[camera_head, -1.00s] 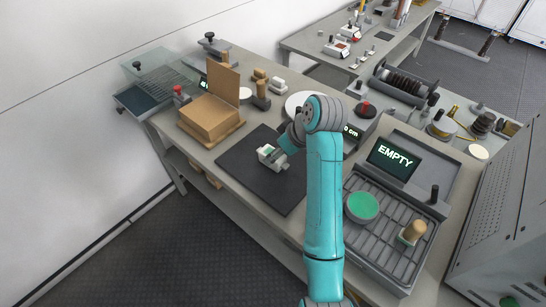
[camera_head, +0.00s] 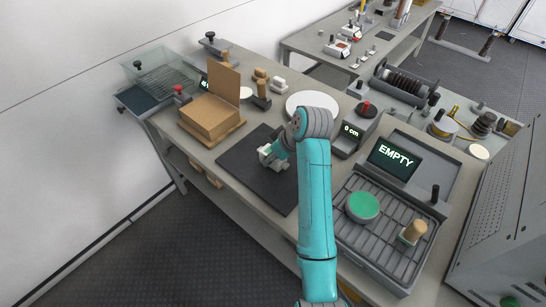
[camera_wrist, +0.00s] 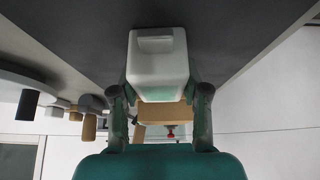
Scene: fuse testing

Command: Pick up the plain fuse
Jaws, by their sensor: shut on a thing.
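The plain fuse, a white block (camera_wrist: 158,66), lies between the two fingers of my gripper (camera_wrist: 160,98) in the wrist view. A pale green tint shows along its lower part. In the head view the fuse (camera_head: 265,150) is at the dark mat (camera_head: 246,176), partly hidden by my gripper (camera_head: 272,158). My gripper is shut on it. I cannot tell whether the fuse touches the mat or is slightly above it.
A cardboard box (camera_head: 207,118) with a raised flap stands left of the mat. A white disc (camera_head: 312,102) lies behind my arm. On the right are a ribbed tray (camera_head: 375,240) with a green-topped disc (camera_head: 362,206) and a display (camera_head: 391,160) reading "EMPTY".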

